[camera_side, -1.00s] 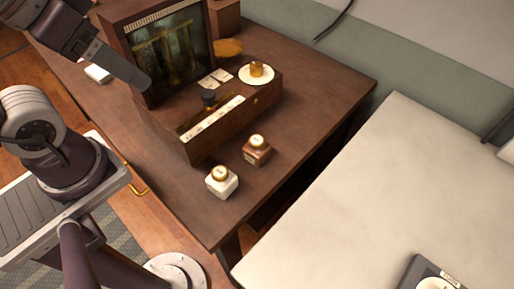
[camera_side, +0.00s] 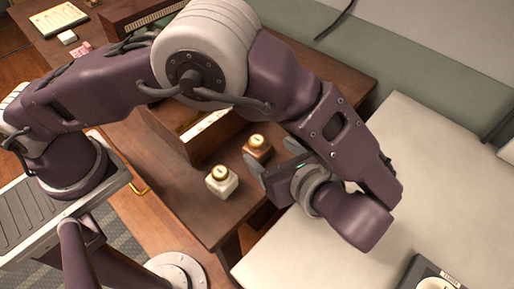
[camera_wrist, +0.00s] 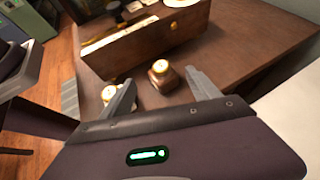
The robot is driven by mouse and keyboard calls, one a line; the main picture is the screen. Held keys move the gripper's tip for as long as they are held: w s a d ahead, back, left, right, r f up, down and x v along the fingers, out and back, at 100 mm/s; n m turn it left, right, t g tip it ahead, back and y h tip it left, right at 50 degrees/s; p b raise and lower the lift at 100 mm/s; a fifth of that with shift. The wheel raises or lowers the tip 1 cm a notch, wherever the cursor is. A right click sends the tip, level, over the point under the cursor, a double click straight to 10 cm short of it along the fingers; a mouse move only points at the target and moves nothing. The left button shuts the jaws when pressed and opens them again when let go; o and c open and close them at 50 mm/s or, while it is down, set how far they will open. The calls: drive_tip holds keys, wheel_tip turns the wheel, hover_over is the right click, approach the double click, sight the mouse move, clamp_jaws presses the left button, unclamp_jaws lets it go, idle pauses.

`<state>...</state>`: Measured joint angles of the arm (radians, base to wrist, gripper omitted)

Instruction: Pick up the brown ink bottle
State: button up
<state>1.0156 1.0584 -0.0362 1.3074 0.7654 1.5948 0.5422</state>
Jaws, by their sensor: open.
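The brown ink bottle (camera_side: 258,149) with a gold cap stands upright on the wooden desk. In the wrist view the brown bottle (camera_wrist: 162,77) sits between and beyond my open fingers. My gripper (camera_side: 262,168) is beside the bottle on its near right side in the side view; whether a finger touches it I cannot tell. In the wrist view my gripper (camera_wrist: 158,90) is open with nothing held. A white ink bottle (camera_side: 221,181) with a gold cap stands left of the brown one; in the wrist view the white bottle (camera_wrist: 109,94) is partly hidden behind the left finger.
A wooden box (camera_wrist: 150,45) stands just behind the bottles. The wooden desk (camera_side: 205,222) is clear in front of them. A pale bed-like surface (camera_side: 300,245) lies right of the desk, across a dark gap. My arm hides much of the desk's back.

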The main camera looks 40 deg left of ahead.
sight(252, 140)
drive_tip(key=shift+t, duration=0.3)
drive_tip(key=x, duration=0.6)
drive_tip(key=f+x, duration=0.1)
drive_tip(key=x, duration=0.5)
drive_tip(key=shift+s+d, duration=0.15)
drive_tip(key=shift+s, duration=0.05)
drive_tip(key=shift+r, duration=0.1)
clamp_jaws()
